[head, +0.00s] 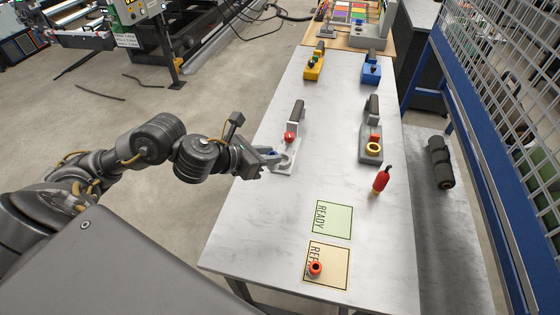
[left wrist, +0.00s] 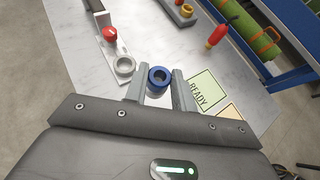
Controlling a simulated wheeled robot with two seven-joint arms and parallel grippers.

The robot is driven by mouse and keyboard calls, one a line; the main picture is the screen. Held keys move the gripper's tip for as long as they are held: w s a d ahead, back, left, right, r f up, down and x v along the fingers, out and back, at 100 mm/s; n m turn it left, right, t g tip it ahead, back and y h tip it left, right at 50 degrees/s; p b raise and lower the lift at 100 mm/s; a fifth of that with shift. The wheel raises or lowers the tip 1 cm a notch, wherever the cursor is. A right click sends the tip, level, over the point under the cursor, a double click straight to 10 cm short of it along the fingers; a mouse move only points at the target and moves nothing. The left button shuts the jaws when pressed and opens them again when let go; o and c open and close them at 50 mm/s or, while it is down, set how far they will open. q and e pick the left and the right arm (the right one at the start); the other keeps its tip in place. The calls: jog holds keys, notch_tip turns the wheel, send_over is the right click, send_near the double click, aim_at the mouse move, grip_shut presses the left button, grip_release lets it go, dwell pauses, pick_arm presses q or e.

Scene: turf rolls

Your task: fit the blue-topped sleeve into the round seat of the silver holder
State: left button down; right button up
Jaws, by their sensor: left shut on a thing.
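The blue-topped sleeve (left wrist: 158,74) is a short ring with an open bore, held between the two fingers of my left gripper (left wrist: 157,90). In the head view my left gripper (head: 272,156) is at the left edge of the table, close beside the silver holder (head: 290,158); the sleeve is mostly hidden there. My right gripper is not in view.
A yellow holder (head: 314,66), a blue holder (head: 371,70) and a grey holder with a yellow ring (head: 371,148) stand further off. A green READY mat (head: 332,220) and a tan mat (head: 340,278) with an orange-topped sleeve (head: 315,268) lie nearer.

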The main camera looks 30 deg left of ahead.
pick_arm(q)
jog(key=shift+w+a+f+b, duration=0.25)
jog(key=shift+w+f+b, duration=0.6)
jog(key=shift+w, duration=0.15)
jog(key=w+f, duration=0.2)
jog(key=w, duration=0.1)
jog(key=w+a+f, duration=0.1)
jog(key=w+f, duration=0.1)
jog(key=w, duration=0.1)
jog(key=w+a+f, duration=0.1)
jog(key=w+f, duration=0.1)
jog(key=w, duration=0.1)
jog(key=shift+a+f+b, duration=0.15)
jog(key=shift+f+b, duration=0.15)
jog(key=shift+b, duration=0.1)
jog(key=shift+w+f, duration=0.15)
jog(key=shift+f, duration=0.05)
notch_tip(320, 180, down, 3)
jog(key=shift+w+f+p, duration=0.1)
jog(key=shift+p, duration=0.3)
jog(key=shift+a, duration=0.1)
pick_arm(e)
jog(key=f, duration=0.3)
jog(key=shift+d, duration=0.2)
pick_arm(q)
jog(key=shift+f, duration=0.1)
